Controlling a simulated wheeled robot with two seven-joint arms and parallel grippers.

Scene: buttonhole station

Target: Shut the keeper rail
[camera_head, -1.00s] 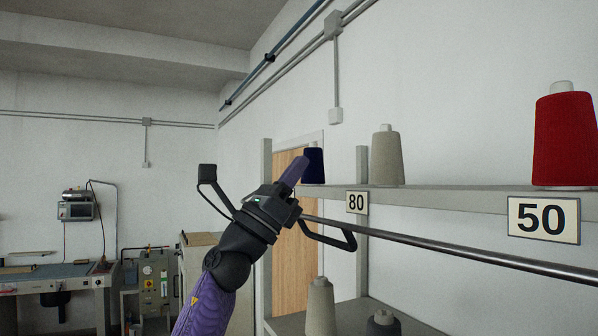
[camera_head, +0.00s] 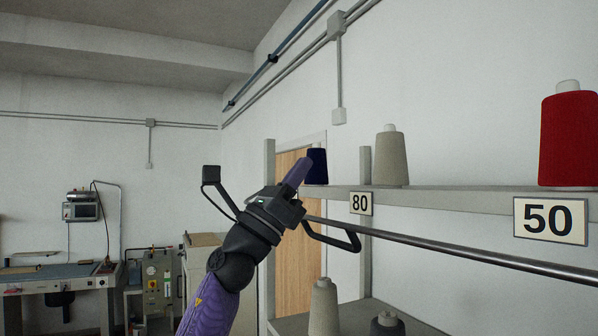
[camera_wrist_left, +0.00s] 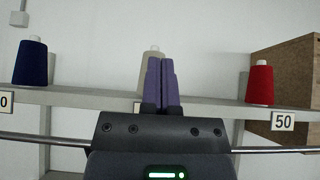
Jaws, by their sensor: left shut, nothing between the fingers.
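The keeper rail (camera_head: 450,245) is a thin metal bar running along the front of the thread shelf, below the number cards. It also shows in the left wrist view (camera_wrist_left: 265,150), passing behind the gripper body. My left gripper (camera_head: 298,171) is shut and empty, its purple fingers pointing up near the shelf's far end, by the dark blue cone. In the left wrist view the closed fingers (camera_wrist_left: 161,84) stand in front of the beige cone and hide part of it. I cannot tell whether the gripper touches the rail. My right gripper is not in view.
The shelf (camera_head: 450,199) carries a dark blue cone (camera_head: 317,166), a beige cone (camera_head: 390,158) and a red cone (camera_head: 569,138). Cards 80 (camera_head: 361,204) and 50 (camera_head: 549,220) hang on its edge. More cones (camera_head: 323,308) stand on a lower shelf. A brown box (camera_wrist_left: 290,90) is at right.

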